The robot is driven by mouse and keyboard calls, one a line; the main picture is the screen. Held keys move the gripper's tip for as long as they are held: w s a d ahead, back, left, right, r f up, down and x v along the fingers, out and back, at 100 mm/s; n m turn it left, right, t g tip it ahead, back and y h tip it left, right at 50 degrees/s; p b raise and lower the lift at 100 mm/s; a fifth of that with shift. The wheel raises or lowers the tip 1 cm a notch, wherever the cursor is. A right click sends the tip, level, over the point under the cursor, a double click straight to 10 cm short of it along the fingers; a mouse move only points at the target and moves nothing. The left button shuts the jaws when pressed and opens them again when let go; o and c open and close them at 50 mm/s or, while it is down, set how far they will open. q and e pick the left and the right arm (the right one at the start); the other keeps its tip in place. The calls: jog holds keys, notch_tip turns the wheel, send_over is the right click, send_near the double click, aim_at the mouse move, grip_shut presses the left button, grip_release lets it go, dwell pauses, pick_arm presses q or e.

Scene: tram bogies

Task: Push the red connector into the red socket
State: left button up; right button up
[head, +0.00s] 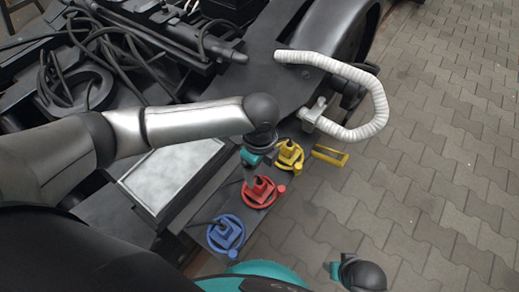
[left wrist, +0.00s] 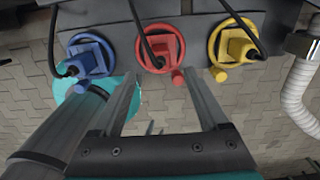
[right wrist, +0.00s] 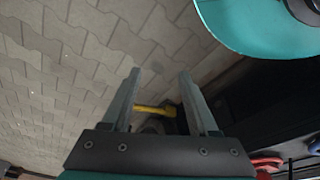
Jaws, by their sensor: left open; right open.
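The red connector (head: 260,188), a block with a dark cable, sits at the round red socket (head: 248,201) on the dark frame. The left wrist view shows the red connector (left wrist: 157,47) within the ring of the red socket (left wrist: 178,37); I cannot tell how deep it sits. My left gripper (left wrist: 163,85) is open and empty, its fingers pointing toward the red socket with a gap between. In the head view its fingers are mostly hidden beneath the wrist. My right gripper (right wrist: 158,82) is open and empty, over the paving at the lower right of the head view.
A blue connector and socket (head: 226,234) and a yellow pair (head: 289,156) flank the red one. A yellow bar (head: 330,155) sticks out at the right. A white ribbed hose (head: 378,105) loops beyond it. A pale-topped box (head: 172,172) stands at the left. Open paving lies right.

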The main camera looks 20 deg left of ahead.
pick_arm(q)
notch_tip(320, 180, up, 6)
jog(key=p, duration=0.2)
jog(key=shift+r+p, duration=0.15)
jog(key=shift+p, duration=0.25)
pick_arm(e)
jog(key=s+d+f, duration=0.3)
jog(key=f, duration=0.2)
jog(key=shift+s+f, duration=0.15)
jog(key=shift+s, duration=0.1)
